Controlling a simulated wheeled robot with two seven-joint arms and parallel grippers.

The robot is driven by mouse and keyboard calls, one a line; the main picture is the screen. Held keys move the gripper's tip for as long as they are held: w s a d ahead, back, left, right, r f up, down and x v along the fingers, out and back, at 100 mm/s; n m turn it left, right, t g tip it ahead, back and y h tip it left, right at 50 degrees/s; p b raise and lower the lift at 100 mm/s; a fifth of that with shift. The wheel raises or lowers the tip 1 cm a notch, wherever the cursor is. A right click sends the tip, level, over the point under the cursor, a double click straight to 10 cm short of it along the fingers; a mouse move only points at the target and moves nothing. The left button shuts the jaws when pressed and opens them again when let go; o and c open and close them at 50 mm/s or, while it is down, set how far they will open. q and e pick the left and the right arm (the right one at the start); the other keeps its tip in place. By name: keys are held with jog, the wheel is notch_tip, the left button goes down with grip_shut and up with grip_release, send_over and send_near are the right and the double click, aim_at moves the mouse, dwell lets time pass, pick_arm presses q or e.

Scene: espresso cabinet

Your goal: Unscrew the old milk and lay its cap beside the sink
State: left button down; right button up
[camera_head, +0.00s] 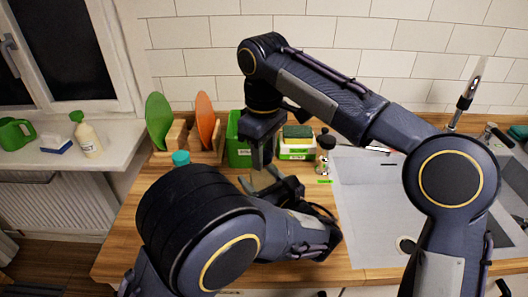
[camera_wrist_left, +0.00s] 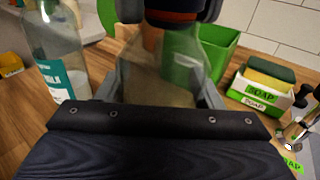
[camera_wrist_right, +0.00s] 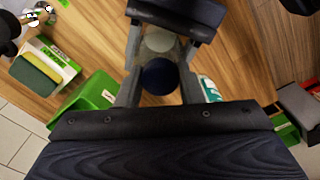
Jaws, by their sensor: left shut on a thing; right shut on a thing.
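The old milk is a clear, brownish bottle (camera_wrist_left: 160,75) standing upright on the wooden counter; part of it shows in the head view (camera_head: 262,180). My left gripper (camera_head: 275,188) is shut around its body, one finger on each side. My right gripper (camera_head: 262,160) points down above the bottle, shut on the dark blue cap (camera_wrist_right: 160,76). The cap's dark side and a red band show at the top of the left wrist view (camera_wrist_left: 172,16). Whether the cap is still seated on the neck cannot be told. The sink (camera_head: 516,190) lies at the far right.
Another bottle with a teal label (camera_wrist_left: 62,60) stands close left. Behind are a green bin (camera_head: 237,150) and a soap box with sponge (camera_head: 298,148). A rack holds green and orange boards (camera_head: 204,118). A pale grey sheet (camera_head: 375,205) has much bare room.

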jog(key=n, duration=0.6)
jog(key=o, duration=1.1)
jog(key=shift+r, duration=0.15)
